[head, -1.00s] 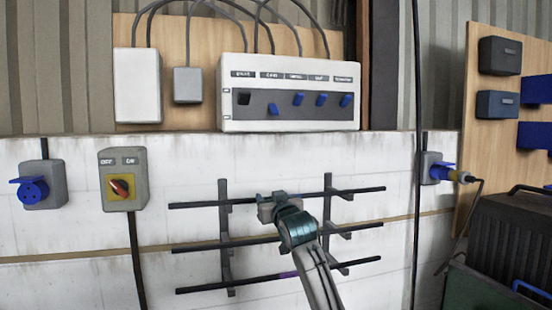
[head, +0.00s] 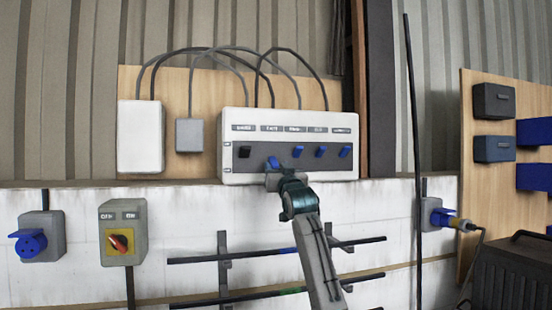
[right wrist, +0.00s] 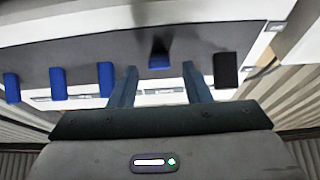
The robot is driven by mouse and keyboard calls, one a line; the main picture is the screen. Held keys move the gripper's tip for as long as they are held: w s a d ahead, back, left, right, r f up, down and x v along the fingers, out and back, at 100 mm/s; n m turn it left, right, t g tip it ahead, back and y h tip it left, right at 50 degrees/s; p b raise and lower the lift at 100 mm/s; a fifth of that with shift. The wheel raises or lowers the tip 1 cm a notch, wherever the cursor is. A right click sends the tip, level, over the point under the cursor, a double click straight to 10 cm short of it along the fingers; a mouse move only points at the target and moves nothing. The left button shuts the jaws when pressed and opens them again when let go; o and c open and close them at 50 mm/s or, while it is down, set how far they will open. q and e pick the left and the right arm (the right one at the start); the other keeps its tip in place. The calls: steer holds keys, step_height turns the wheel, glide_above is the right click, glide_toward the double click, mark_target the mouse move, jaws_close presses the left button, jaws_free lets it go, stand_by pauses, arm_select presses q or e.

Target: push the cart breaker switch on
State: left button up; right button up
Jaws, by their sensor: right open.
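The breaker panel (head: 230,170) is a white box with a dark strip holding one black switch and several blue ones. The second switch from the left, under a label that seems to begin with "CA", is the blue cart breaker switch (head: 273,163); it sits lower than the other blue ones. My right gripper (head: 284,179) is just below and in front of it. In the right wrist view, turned over, the cart switch (right wrist: 159,59) shows between the two open, empty fingers of my right gripper (right wrist: 159,72). Contact cannot be told. My left gripper is not in view.
The black switch (head: 244,152) and another blue switch (head: 298,151) flank the cart switch closely. A horizontal rail rack (head: 224,270) stands out below. A grey box with a red knob (head: 119,243) is at lower left. A dark vertical pole (head: 415,120) is to the right.

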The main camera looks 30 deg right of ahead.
mark_target(274, 162)
steer(key=shift+p+x, duration=0.35)
steer(key=shift+x, duration=0.7)
